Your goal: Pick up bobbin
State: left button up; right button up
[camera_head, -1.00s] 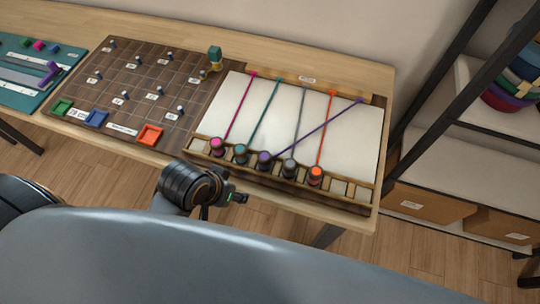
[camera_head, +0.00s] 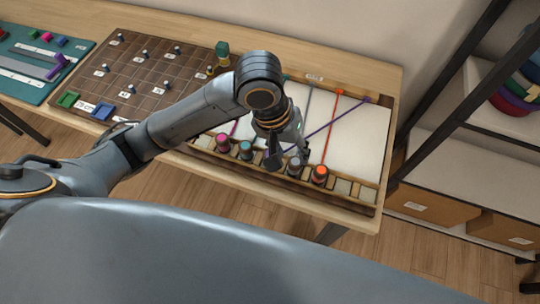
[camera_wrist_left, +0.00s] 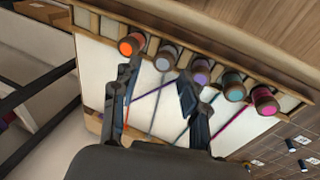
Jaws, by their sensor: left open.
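Several bobbins stand in a row in the slotted wooden rack at the front of the braiding board. The magenta (camera_head: 222,143), teal (camera_head: 246,150), grey (camera_head: 294,164) and orange (camera_head: 319,175) ones show in the head view. The purple bobbin (camera_wrist_left: 201,73) is hidden there by my left gripper (camera_head: 287,156) but shows in the left wrist view. My left gripper is open and empty over the rack. In the left wrist view, its fingertips (camera_wrist_left: 160,75) are apart, with the grey bobbin (camera_wrist_left: 166,60) beyond the gap and the purple one beside the right fingertip. My right gripper is not in view.
Coloured cords run from the bobbins across the white board (camera_head: 362,136); the purple one crosses diagonally. A brown pegboard (camera_head: 135,75) lies left of it. Shelving with a dark post (camera_head: 455,85) stands at the right. Empty slots (camera_head: 342,188) are right of the orange bobbin.

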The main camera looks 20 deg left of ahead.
aim_at(268, 155)
pick_arm(q)
jog(key=w+a+r+n+y, duration=0.2)
jog(key=a+r+n+y, duration=0.1)
jog(key=a+r, duration=0.15)
jog(key=shift+g, duration=0.4)
jog(key=f, duration=0.5)
jog(key=a+f, duration=0.1)
jog(key=f, duration=0.2)
jog(key=shift+s+f, duration=0.15)
jog(key=shift+f, duration=0.05)
jog(key=shift+w+d+f, duration=0.1)
jog(key=shift+w+f, duration=0.05)
jog(key=shift+f, duration=1.3)
jog(key=shift+w+d+f, duration=0.1)
jog(key=shift+w+f, duration=0.05)
jog(key=shift+f, duration=1.25)
grip_shut()
